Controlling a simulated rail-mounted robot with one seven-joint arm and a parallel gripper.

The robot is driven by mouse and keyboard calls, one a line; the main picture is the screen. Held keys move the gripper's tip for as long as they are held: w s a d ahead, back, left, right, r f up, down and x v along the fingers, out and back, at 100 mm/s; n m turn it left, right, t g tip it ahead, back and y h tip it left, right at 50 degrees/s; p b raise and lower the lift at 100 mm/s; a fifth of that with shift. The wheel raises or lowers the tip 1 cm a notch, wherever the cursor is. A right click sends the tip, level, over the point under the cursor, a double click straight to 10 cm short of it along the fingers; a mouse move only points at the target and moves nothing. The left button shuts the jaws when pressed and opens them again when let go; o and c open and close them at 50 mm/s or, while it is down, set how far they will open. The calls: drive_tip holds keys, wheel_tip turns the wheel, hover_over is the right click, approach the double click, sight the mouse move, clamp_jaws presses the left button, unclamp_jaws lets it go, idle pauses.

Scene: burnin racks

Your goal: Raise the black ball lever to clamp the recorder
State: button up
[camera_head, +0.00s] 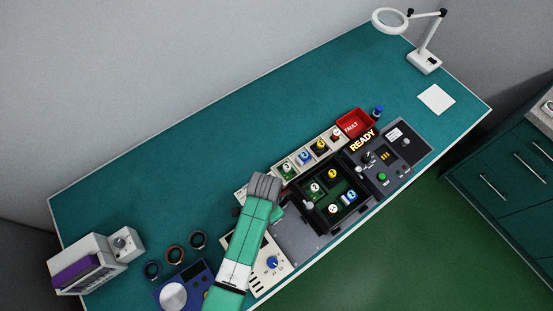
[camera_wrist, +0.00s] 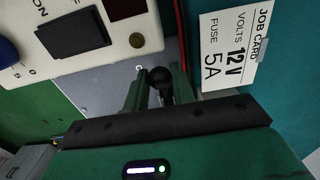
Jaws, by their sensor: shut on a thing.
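The black ball lever (camera_wrist: 160,77) shows its round black knob in the wrist view. My gripper (camera_wrist: 158,86) has its two green fingers on either side of the knob and is shut on it. The lever's stem and pivot are mostly hidden by my fingers and palm. In the head view my green and white arm covers the lever. I cannot tell which unit is the recorder.
A job card (camera_wrist: 231,47) reading 12 V, 5A lies right of the knob. A white panel with a black switch (camera_wrist: 72,36) is at left. In the head view, an open black case (camera_head: 335,200), a red FAULT bin (camera_head: 353,123) and several rings stand on the teal bench (camera_head: 240,125).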

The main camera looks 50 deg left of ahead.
sight(285, 201)
drive_tip(key=shift+w+d+r+p, duration=0.1)
drive_tip(key=shift+w+r+p, duration=0.55)
drive_tip(key=shift+r, duration=0.3)
drive_tip(key=shift+w+d+r+p, duration=0.1)
drive_tip(key=shift+w+r+p, duration=0.35)
drive_tip(key=shift+w, duration=0.5)
drive_tip(key=shift+w+r, duration=0.15)
drive_tip(key=shift+w, duration=0.15)
drive_tip(key=shift+w+d+r, duration=0.1)
drive_tip(key=shift+w+r, duration=0.05)
drive_tip(key=shift+w, duration=0.2)
drive_tip(key=shift+w+d+b, duration=0.15)
drive_tip(key=shift+w+b, duration=0.25)
drive_tip(key=shift+w, duration=0.7)
clamp_jaws()
drive_tip(key=o, duration=0.7)
unclamp_jaws()
